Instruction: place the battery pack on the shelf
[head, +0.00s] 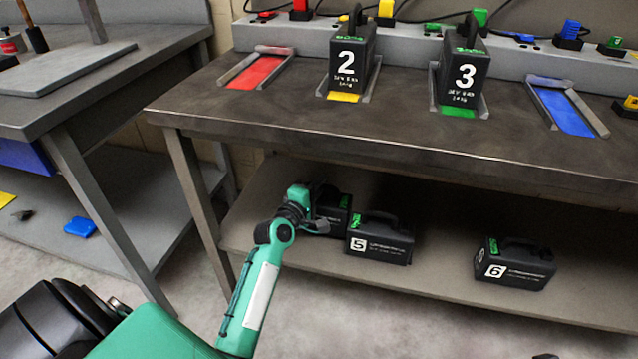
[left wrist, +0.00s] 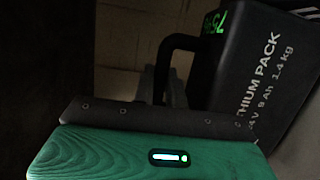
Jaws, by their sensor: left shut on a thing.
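The lower shelf (head: 440,288) is a grey board under the workbench. My left gripper (head: 318,224) is at the shelf's left part, shut on a black battery pack (head: 334,204). This pack is partly hidden behind the gripper and pack 5, and its number cannot be read. In the left wrist view, a black pack (left wrist: 262,75) with white lettering, a green display and a dark handle (left wrist: 170,65) is close to the gripper. Pack 5 (head: 379,240) is just right of the held pack, and pack 6 (head: 515,265) is farther right. My right gripper is not in view.
On the workbench (head: 290,125), pack 2 (head: 350,65) and pack 3 (head: 463,75) stand in yellow and green bays. The red bay (head: 256,72) and blue bay (head: 563,110) are empty. The shelf is clear between packs 5 and 6. A table leg (head: 195,190) stands left of my arm.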

